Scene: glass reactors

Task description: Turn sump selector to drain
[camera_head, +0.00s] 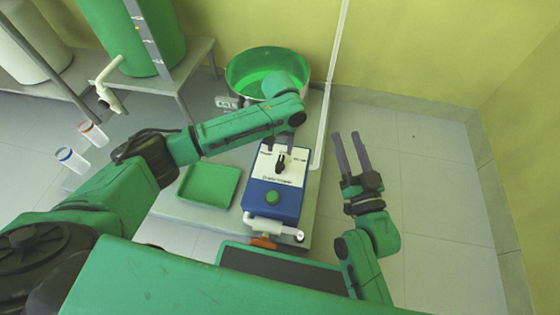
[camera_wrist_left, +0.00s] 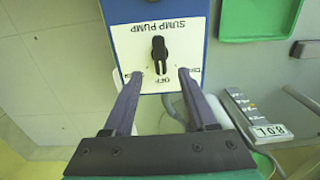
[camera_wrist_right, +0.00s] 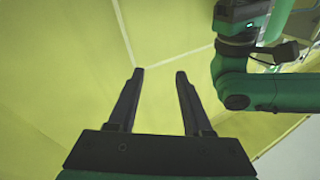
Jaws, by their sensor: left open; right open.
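My left gripper (camera_head: 282,141) is above the plate. In the left wrist view its open fingers (camera_wrist_left: 157,72) lie either side of the knob, with gaps on both sides. The side labels are partly hidden by the fingers. My right gripper (camera_head: 351,134) is open and empty, right of the box.
A green tray (camera_head: 209,185) lies left of the box. A white pipe (camera_head: 326,90) rises near the box. The right floor is clear.

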